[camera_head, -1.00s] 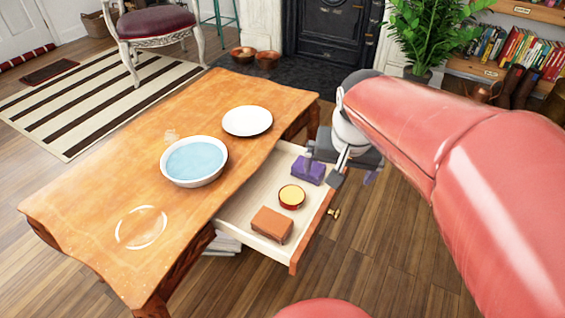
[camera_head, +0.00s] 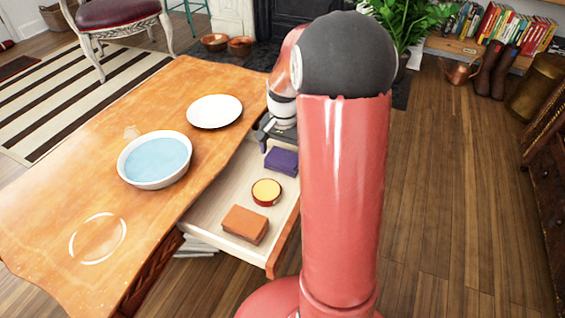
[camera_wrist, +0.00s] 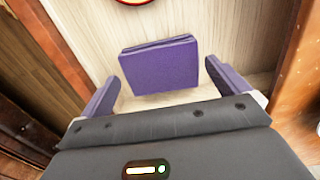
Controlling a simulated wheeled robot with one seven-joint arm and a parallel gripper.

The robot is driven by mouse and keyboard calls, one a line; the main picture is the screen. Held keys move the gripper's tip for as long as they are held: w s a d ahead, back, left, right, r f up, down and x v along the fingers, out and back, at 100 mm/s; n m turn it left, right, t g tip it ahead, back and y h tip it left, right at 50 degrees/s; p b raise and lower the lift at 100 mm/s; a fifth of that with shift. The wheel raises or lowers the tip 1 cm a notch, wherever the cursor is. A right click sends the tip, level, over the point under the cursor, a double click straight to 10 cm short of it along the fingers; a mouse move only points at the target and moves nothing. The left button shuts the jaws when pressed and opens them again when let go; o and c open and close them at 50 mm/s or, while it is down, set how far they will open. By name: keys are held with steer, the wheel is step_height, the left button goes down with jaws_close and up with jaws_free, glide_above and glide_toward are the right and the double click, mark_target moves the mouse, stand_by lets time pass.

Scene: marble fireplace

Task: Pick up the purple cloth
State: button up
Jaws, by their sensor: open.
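The purple cloth (camera_head: 282,160) is a folded block lying in the open drawer (camera_head: 217,215) of the wooden table. In the wrist view the cloth (camera_wrist: 160,66) lies on the pale drawer floor, ahead of and between the two purple fingers. My gripper (camera_wrist: 166,92) is open, with a finger on either side and a gap to the cloth on both sides. In the head view my gripper (camera_head: 268,143) is at the far end of the drawer, partly hidden by my arm. I cannot tell how high the fingertips are above the drawer floor.
A round yellow-topped tin (camera_head: 266,191) and an orange-brown block (camera_head: 245,224) share the drawer. The table (camera_head: 105,195) holds a bowl of water (camera_head: 155,160) and a white plate (camera_head: 214,111).

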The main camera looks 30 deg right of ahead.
steer(key=shift+f, duration=1.4)
steer(key=c, duration=0.7)
steer(key=shift+r, duration=0.1)
